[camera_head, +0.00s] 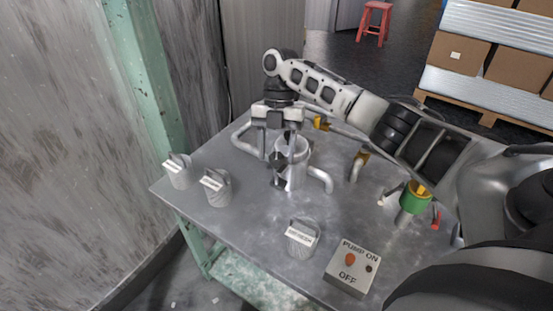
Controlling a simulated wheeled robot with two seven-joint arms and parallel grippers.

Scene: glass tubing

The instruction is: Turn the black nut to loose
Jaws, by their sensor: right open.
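A pale tubing assembly (297,173) stands near the middle of the metal table, with curved pipe arms on its sides. A small dark part that looks like the black nut (278,160) shows on its left side. My right gripper (277,154) reaches in from the upper right and points down over the assembly. It is open, its two fingers on either side of the dark part in the picture. I cannot tell whether they touch it. My left gripper is out of view.
Labelled grey knobs stand on the table (252,228), two at the left and one at the front (301,238). A pump switch box (351,267) sits at the front right edge. A green and yellow fitting (414,197) stands at the right. A green post (147,75) rises behind the left edge.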

